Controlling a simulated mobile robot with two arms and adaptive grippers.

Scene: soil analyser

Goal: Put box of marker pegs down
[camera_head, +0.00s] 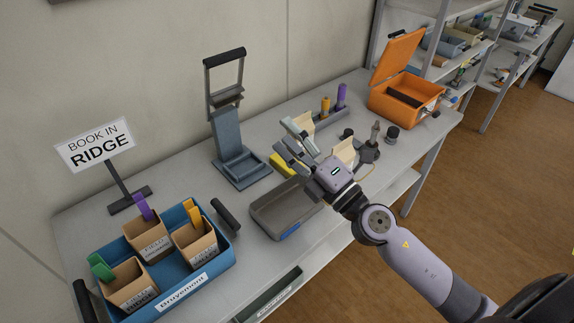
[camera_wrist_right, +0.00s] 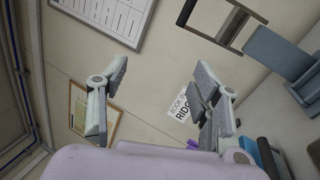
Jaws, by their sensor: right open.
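My right gripper (camera_head: 284,137) is open above the middle of the bench, its fingers pointing up and to the left. In the right wrist view the gripper (camera_wrist_right: 160,80) has nothing between its fingers. No box is plainly marked as the box of marker pegs. A small yellow item (camera_head: 282,165) lies on the bench just below the fingers, partly hidden by them. An open orange case (camera_head: 405,98) with its lid raised stands at the back right, apart from the gripper. My left gripper is not in view.
A blue tray (camera_head: 222,262) with bags and coloured pegs stands at the front left by a "Book in Ridge" sign (camera_head: 95,146). A grey press-like stand (camera_head: 238,165) is at the back. A shallow grey tray (camera_head: 268,209) lies in front of it. Small tools crowd the right.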

